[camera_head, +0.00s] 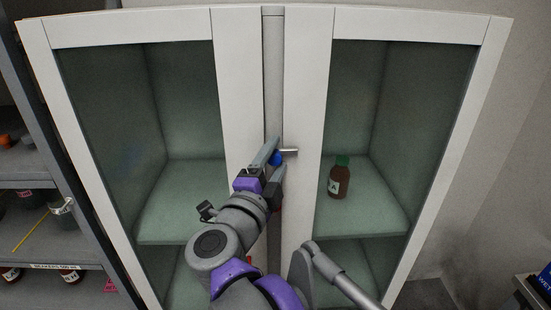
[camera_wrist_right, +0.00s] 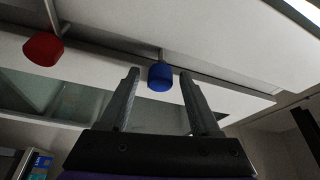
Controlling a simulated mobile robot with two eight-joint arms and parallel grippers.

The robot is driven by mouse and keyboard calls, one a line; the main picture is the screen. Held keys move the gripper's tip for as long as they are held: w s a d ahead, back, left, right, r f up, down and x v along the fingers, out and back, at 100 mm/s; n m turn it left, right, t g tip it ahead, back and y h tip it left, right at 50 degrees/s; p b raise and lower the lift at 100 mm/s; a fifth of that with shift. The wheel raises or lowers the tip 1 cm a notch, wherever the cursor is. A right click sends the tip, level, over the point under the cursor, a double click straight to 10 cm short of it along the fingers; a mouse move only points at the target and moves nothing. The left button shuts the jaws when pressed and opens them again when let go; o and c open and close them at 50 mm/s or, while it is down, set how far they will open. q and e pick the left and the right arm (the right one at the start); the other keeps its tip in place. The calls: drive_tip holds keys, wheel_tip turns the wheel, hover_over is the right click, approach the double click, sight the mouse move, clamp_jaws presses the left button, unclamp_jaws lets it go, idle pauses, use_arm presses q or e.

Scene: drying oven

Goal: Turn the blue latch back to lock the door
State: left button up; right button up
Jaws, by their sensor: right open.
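The blue latch (camera_head: 276,158) sits at the middle of the cabinet front, where the two doors (camera_head: 303,100) meet. In the right wrist view its blue knob (camera_wrist_right: 160,77) shows between the spread fingers, near their tips. My right gripper (camera_head: 273,160) is open, with one finger on each side of the blue knob. I cannot tell whether either finger touches it. A red knob (camera_wrist_right: 43,48) shows left of the fingers in the right wrist view. My left gripper is not in view.
A brown bottle with a green cap (camera_head: 339,180) stands on the cabinet shelf behind the right glass. A dark shelf rack (camera_head: 50,184) with bottles stands at the left. A grey wall is at the right.

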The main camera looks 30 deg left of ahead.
drive_tip(key=s+d+f+b, duration=0.1)
drive_tip(key=s, duration=0.9)
drive_tip(key=shift+s+d, duration=0.3)
drive_tip(key=shift+d, duration=0.1)
drive_tip(key=w+d+f+n+y, duration=0.3)
drive_tip(key=w+d+n+y, duration=0.3)
drive_tip(key=w+n, duration=0.1)
drive_tip(key=w+d+f+n+g, duration=0.1)
drive_tip(key=d+f+n+g, duration=0.45)
drive_tip(key=d+f, duration=0.5)
drive_tip(key=s+d+f+g+h, duration=0.4)
drive_tip(key=s+d+f, duration=0.2)
drive_tip(key=d+f, duration=0.6)
drive_tip(key=s+d+f+g+h, duration=0.4)
drive_tip(key=s+d+f, duration=0.3)
drive_tip(key=d+f, duration=0.4)
drive_tip(key=shift+d+f+n+h, duration=0.45)
drive_tip(key=shift+f+h, duration=0.15)
drive_tip(key=shift+f, duration=0.3)
drive_tip(key=shift+s, duration=0.1)
